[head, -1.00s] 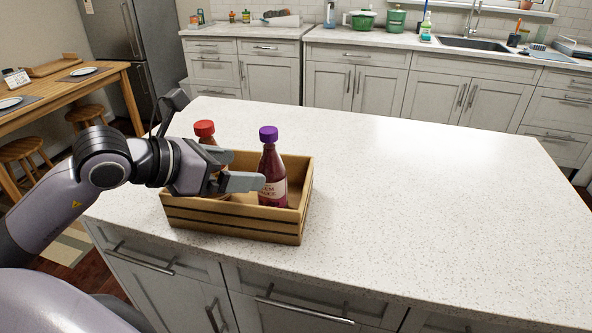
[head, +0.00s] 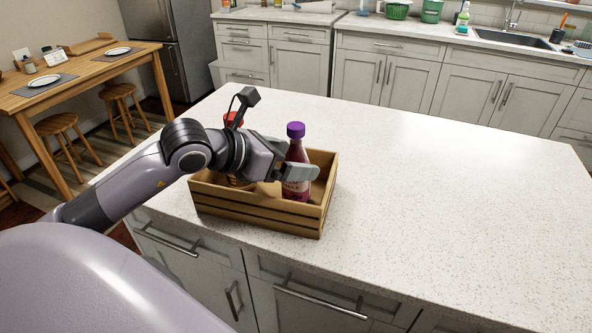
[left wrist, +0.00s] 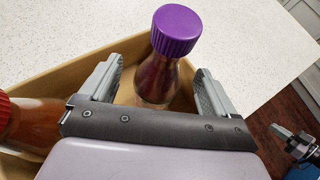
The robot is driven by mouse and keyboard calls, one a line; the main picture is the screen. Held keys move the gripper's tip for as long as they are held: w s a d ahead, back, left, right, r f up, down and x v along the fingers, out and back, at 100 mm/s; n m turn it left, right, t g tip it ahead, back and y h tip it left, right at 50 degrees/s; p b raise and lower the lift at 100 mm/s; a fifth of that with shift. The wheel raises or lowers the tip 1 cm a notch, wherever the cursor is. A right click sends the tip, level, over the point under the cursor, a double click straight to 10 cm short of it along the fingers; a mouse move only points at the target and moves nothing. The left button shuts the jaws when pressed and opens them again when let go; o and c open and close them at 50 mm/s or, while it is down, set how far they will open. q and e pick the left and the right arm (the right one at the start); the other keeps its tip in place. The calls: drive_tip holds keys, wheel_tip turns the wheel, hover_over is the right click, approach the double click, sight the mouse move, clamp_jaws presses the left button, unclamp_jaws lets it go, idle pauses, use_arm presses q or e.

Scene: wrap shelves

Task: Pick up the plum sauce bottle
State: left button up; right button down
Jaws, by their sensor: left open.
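The plum sauce bottle (head: 296,172), dark red with a purple cap and a pale label, stands upright in a wooden crate (head: 258,212) on the counter. In the left wrist view the bottle (left wrist: 160,76) is between the two fingers of my left gripper (left wrist: 156,92), with gaps showing on both sides. In the head view my left gripper (head: 292,162) is open around the bottle's upper part, and one finger covers part of it. My right gripper is not clearly in the head view; a small gripper-like part shows at the right edge of the left wrist view (left wrist: 294,142), its jaws unclear.
A red-capped bottle (head: 232,120) stands in the same crate, left of the plum bottle, partly hidden by my left arm. It also shows in the left wrist view (left wrist: 32,124). The white counter (head: 440,190) is clear to the right of the crate.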

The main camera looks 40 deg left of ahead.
use_arm(q)
drive_tip(key=shift+x, duration=0.85)
drive_tip(key=c, duration=1.2)
drive_tip(key=shift+c, duration=0.8)
drive_tip(key=shift+r, duration=0.1)
